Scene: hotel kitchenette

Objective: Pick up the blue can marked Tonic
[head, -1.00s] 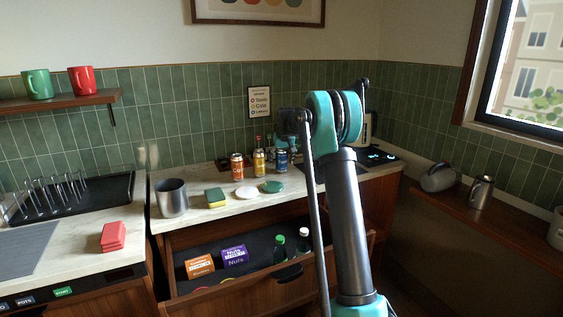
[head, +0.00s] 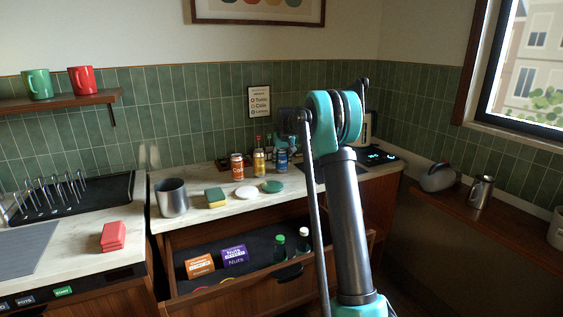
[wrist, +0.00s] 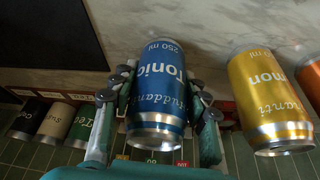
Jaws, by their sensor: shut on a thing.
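The blue can marked Tonic (wrist: 157,90) is in the middle of the wrist view, with silver ends and white lettering. The fingers of my gripper (wrist: 160,98) lie against both its sides, shut on it. In the head view the blue can (head: 282,160) is at the back of the counter, right of the other cans. I cannot tell for sure whether the can's base touches the counter.
A yellow can (wrist: 266,95) stands beside the blue one, with an orange can (head: 237,167) further left. A green round item (head: 272,186), a white disc (head: 246,191) and a sponge (head: 215,197) lie in front. An open drawer (head: 230,278) juts out below the counter.

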